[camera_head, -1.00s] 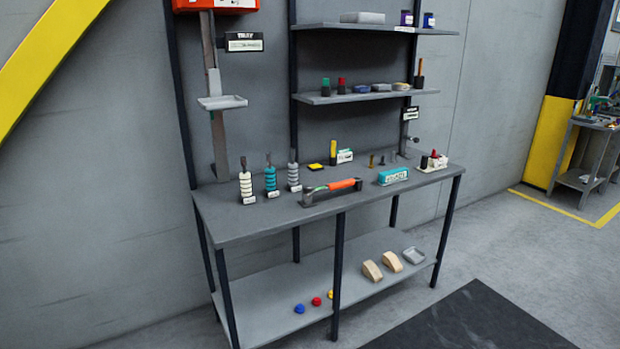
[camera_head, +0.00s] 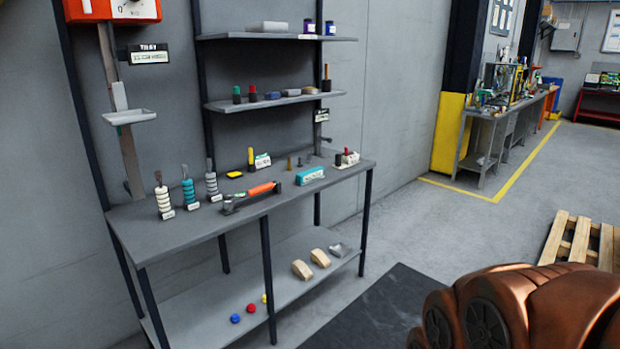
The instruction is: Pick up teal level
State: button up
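The teal level (camera_head: 310,176) is a small teal block with a white label on its front. It lies on the grey workbench top (camera_head: 245,213), right of the middle and near the front edge. An orange-handled tool (camera_head: 262,189) lies to its left. A separate upright teal ringed piece (camera_head: 189,190) stands at the bench's left end between a white one (camera_head: 164,200) and a grey one (camera_head: 212,184). My gripper is not in view, so its state does not show.
Shelves (camera_head: 275,101) rise behind the bench. Wooden blocks (camera_head: 302,269) and coloured knobs (camera_head: 250,309) lie on the lower shelf. A dark mat (camera_head: 375,310) lies in front. A large brown rounded shape fills the lower right; I cannot tell what it is. A pallet (camera_head: 580,238) lies beyond.

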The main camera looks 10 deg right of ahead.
aim_at(310, 176)
jog(key=z, duration=0.15)
jog(key=k, duration=0.2)
jog(key=z, duration=1)
jog(key=k, duration=1.1)
jog(key=z, duration=0.8)
jog(key=i, duration=2.75)
jog(key=u, duration=0.45)
jog(key=i, duration=1.8)
jog(key=u, duration=0.95)
jog(key=i, duration=1.2)
jog(key=u, duration=2.15)
jog(key=i, duration=1.2)
jog(key=u, duration=0.7)
